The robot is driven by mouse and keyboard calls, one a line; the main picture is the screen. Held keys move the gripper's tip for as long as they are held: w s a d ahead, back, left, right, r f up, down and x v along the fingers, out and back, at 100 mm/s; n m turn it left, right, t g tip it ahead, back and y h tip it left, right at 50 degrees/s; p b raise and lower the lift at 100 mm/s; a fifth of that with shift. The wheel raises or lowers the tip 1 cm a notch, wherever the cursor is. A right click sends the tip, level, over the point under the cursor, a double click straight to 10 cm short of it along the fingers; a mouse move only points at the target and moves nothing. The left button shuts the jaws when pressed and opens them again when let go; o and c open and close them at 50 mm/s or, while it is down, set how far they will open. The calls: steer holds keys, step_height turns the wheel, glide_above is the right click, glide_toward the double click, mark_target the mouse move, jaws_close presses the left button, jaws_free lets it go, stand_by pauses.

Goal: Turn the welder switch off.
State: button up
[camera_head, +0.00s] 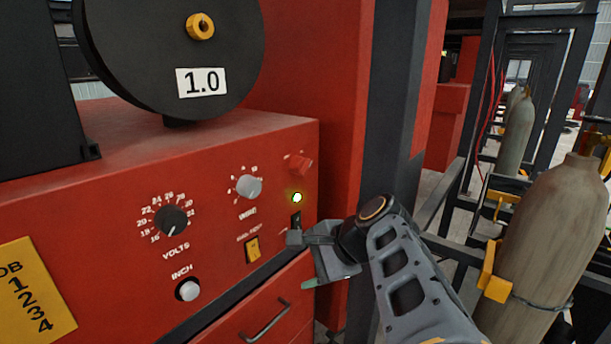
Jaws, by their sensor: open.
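The red welder (110,215) fills the left of the head view, its front panel facing me. A small dark switch (296,219) sits near the panel's right edge, just below a glowing yellow-white lamp (297,197). My gripper (301,261) is open, with its fingers spread one above the other. The upper fingertip is just below the dark switch and overlaps its lower end in the picture; I cannot tell whether they touch. The lower fingertip is in front of the drawer area. No object shows between the fingers.
The panel also has a yellow rocker (252,249), a volts knob (171,221), a grey knob (249,187), an inch button (188,291) and a red knob (300,163). A drawer handle (266,320) juts out below. Gas cylinders (553,240) stand at right.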

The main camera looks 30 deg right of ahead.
steer(key=w+d+r+m+t+y+b, duration=0.1)
steer(key=d+r+m+t+y, duration=0.1)
steer(key=d+r+m+t, duration=0.3)
steer(key=m+t+b, duration=0.1)
steer(key=m+t, duration=0.2)
steer(key=m, duration=0.3)
glide_toward(308, 167)
steer(key=p+x, duration=0.2)
steer(key=x, duration=0.8)
steer(key=shift+w, duration=0.2)
steer(key=shift+c, duration=0.2)
steer(key=c, duration=0.9)
steer(key=shift+o, duration=0.2)
